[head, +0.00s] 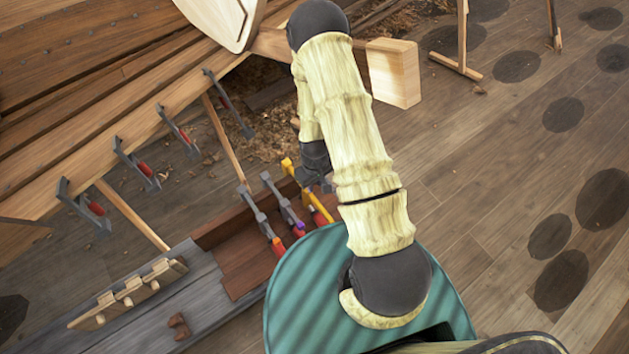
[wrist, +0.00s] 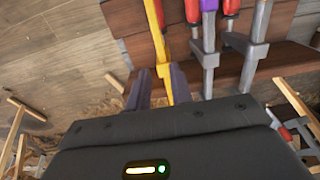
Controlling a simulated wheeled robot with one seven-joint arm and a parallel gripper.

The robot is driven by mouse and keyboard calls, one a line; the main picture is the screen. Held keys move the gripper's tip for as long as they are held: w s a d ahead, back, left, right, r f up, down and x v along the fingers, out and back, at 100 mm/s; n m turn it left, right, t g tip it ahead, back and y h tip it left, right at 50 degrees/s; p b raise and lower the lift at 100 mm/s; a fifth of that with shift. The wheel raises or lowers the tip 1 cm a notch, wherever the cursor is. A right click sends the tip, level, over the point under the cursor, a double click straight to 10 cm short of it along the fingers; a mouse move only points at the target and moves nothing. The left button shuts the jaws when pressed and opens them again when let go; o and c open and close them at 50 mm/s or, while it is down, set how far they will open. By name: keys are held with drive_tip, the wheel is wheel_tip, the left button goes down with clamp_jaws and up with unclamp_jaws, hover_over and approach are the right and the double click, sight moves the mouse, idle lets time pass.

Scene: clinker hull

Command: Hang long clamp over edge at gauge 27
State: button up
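Several clamps lie side by side in a wooden tray (head: 237,262) on the grey bench. One is yellow (head: 290,168) with a red handle, one is grey with a purple part (head: 283,203), and one is grey with an orange-red handle (head: 258,220). I cannot tell which is the long clamp. My gripper (head: 318,180) is at the yellow clamp's upper end. Contact cannot be told. Gauge 27 is not legible.
The hull's plank edge (head: 110,150) runs along the left, with several red-handled clamps (head: 135,163) hanging on it. Thin wooden props (head: 132,213) stand below. A rack of wooden pieces (head: 130,291) sits on the bench. The floor (head: 480,130) at right is open.

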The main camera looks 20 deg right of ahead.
sight(314, 198)
drive_tip(key=shift+f+b, duration=3.3)
drive_tip(key=shift+f, duration=1.6)
drive_tip(key=shift+w+a, duration=0.15)
drive_tip(key=shift+w, duration=0.35)
drive_tip(key=shift+w+a, duration=0.15)
drive_tip(key=shift+w, duration=0.35)
drive_tip(key=shift+c, duration=0.4)
drive_tip(key=shift+s, duration=0.1)
drive_tip(key=shift+s+d, duration=0.2)
drive_tip(key=shift+s, duration=0.3)
drive_tip(key=shift+o, duration=1.2)
drive_tip(key=shift+r, duration=0.1)
